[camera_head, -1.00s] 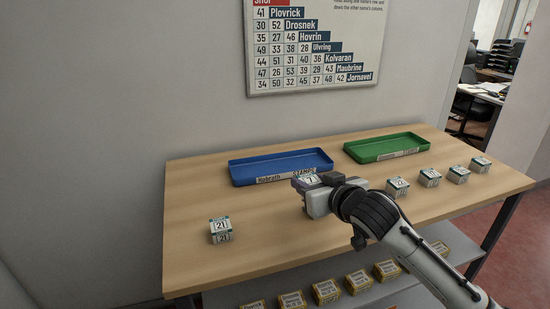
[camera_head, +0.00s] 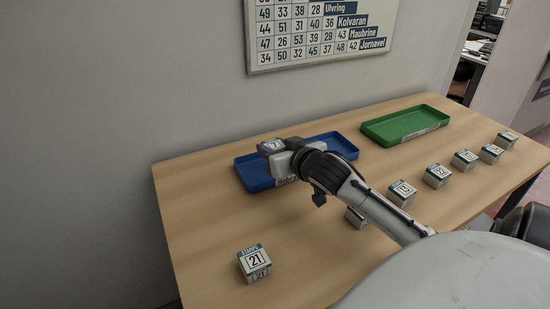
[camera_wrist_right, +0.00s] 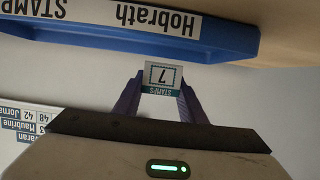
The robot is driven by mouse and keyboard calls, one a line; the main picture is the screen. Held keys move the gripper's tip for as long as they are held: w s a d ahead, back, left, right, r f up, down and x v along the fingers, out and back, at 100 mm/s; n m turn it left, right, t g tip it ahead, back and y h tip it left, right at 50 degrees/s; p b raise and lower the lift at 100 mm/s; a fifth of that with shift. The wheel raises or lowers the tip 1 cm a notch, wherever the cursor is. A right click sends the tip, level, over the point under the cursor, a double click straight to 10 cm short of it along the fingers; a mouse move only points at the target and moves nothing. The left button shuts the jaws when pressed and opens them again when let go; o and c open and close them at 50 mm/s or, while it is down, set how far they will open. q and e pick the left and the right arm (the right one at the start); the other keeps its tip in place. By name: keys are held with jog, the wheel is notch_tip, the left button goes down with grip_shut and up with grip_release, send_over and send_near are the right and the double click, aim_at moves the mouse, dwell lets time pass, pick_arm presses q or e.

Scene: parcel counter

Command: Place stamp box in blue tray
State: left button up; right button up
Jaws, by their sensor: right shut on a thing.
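The blue tray (camera_head: 252,172) lies on the table in the head view, partly covered by my right arm. Its label with "Hobrath" and "STAMPS" shows in the right wrist view, and its blue wall (camera_wrist_right: 240,40) shows there too. My right gripper (camera_head: 277,147) is shut on a white and teal stamp box (camera_head: 271,145). It holds the box at the left part of the tray, seemingly above it. In the right wrist view the box (camera_wrist_right: 163,76) sits between the fingers, with the number 7 on its face. My left gripper is not in view.
A green tray (camera_head: 366,130) lies to the right of the blue one. A box marked 21 (camera_head: 254,262) stands alone at the front left. Several similar boxes (camera_head: 437,175) stand in a row on the right. A chart (camera_head: 318,35) hangs on the wall.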

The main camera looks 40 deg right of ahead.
notch_tip(320, 180, down, 4)
jog(key=shift+f, duration=0.15)
jog(key=o, duration=1.2)
jog(key=shift+c, duration=0.2)
jog(key=shift+w, duration=0.1)
jog(key=v, duration=1.2)
